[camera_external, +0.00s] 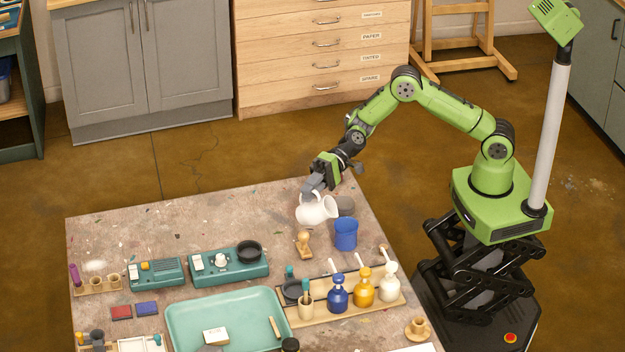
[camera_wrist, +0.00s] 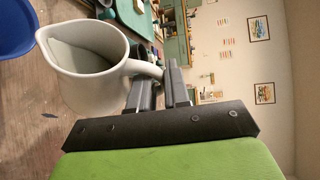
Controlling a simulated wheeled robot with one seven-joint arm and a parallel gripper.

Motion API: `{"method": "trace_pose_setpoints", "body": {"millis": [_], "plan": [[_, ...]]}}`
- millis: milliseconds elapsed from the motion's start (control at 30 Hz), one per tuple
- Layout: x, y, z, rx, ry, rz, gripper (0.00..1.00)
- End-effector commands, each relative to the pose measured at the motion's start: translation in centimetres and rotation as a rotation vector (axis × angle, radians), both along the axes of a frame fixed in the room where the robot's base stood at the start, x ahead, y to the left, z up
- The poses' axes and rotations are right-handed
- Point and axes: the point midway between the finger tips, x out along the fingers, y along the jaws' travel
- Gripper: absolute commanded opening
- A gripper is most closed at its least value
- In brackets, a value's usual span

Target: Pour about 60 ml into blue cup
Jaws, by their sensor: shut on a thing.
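A white pitcher (camera_external: 313,211) with a spout is held by its handle in my gripper (camera_external: 312,190), above the far right part of the table. The pitcher is tilted, its mouth turned to the right toward the blue cup (camera_external: 346,234). In the wrist view the pitcher (camera_wrist: 85,75) fills the left side, with the fingers of my gripper (camera_wrist: 160,85) at its handle. Its inside looks pale grey; I cannot tell how much liquid it holds. The blue cup (camera_wrist: 14,28) shows partly at the upper left there. No stream of liquid is visible.
A wooden rack (camera_external: 325,312) with blue, yellow and white bottles is in front. A teal tray (camera_external: 225,318) and two teal devices (camera_external: 228,266) lie left.

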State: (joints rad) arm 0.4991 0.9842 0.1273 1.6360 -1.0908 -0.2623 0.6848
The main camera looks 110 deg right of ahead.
Motion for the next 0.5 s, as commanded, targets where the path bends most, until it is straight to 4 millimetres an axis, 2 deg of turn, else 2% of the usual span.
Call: {"method": "trace_pose_setpoints", "body": {"millis": [500], "plan": [[-0.56, 0.39, 0.58, -0.052, -0.078, 0.0, 0.0]]}}
